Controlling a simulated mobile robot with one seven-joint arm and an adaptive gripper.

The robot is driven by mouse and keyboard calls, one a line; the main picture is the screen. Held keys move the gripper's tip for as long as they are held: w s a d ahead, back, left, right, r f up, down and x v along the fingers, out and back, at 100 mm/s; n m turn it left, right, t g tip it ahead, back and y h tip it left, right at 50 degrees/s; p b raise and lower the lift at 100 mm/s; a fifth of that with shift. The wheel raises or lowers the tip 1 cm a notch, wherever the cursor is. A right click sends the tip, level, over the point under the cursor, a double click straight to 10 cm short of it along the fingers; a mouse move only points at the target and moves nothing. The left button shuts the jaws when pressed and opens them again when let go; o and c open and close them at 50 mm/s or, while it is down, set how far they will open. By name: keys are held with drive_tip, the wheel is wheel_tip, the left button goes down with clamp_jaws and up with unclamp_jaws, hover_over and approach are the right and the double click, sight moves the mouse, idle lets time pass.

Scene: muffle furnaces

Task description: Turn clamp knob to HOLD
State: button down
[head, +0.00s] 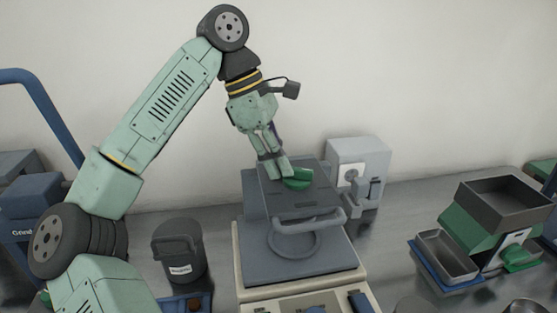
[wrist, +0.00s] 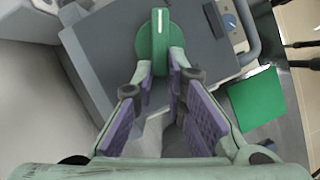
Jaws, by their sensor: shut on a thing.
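The clamp knob (head: 299,180) is green and sits on top of a grey plate-like machine (head: 262,202) in the middle of the bench. In the wrist view the knob (wrist: 158,38) is a round green disc with a raised bar, and a white line on the bar points to the top of the picture. My gripper (head: 276,178) reaches down to the knob from above. In the wrist view its fingers (wrist: 161,68) are closed on the near end of the bar. No HOLD marking can be read in either view.
A dark lidded pot (head: 180,252) stands left of the machine. A pale grey box (head: 358,160) is behind it on the right. A green machine with metal trays (head: 490,225) is farther right. A looped handle (head: 318,225) projects from the machine's front.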

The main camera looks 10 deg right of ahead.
idle(0.4)
drive_tip(key=c, duration=1.6)
unclamp_jaws()
drive_tip(key=v, duration=1.2)
drive_tip(key=shift+w, duration=0.1)
